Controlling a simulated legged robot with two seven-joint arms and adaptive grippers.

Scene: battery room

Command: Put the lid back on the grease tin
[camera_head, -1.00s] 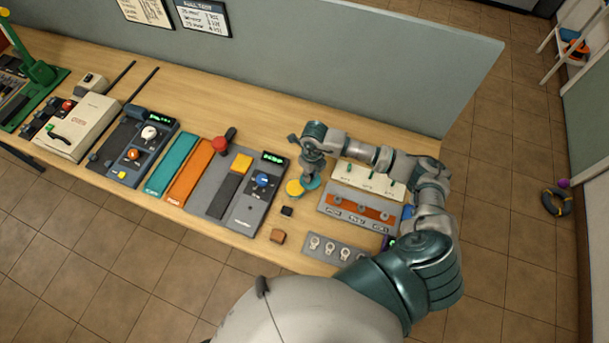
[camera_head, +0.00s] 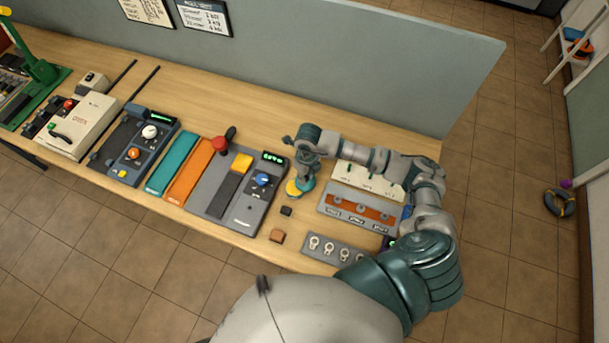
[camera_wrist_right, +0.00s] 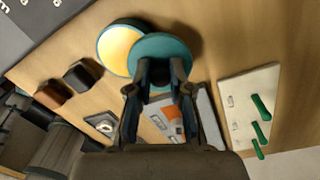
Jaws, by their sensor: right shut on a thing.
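The grease tin (camera_head: 292,188) stands open on the wooden bench, with yellow grease showing inside. In the right wrist view, the tin (camera_wrist_right: 116,46) has a pale blue rim. My right gripper (camera_wrist_right: 158,72) is shut on the teal round lid (camera_wrist_right: 163,46). In the head view, the lid (camera_head: 306,186) is just right of the tin and overlaps its right edge. In the wrist view, the lid also covers part of the tin's right side. I cannot tell whether lid and tin touch. My left gripper is not in view.
A grey tester with a blue knob (camera_head: 262,180) lies left of the tin. A small black block (camera_head: 286,211) and a brown block (camera_head: 277,236) sit in front. A tray with an orange strip (camera_head: 345,207) and a pale board with green pegs (camera_head: 362,180) lie to the right.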

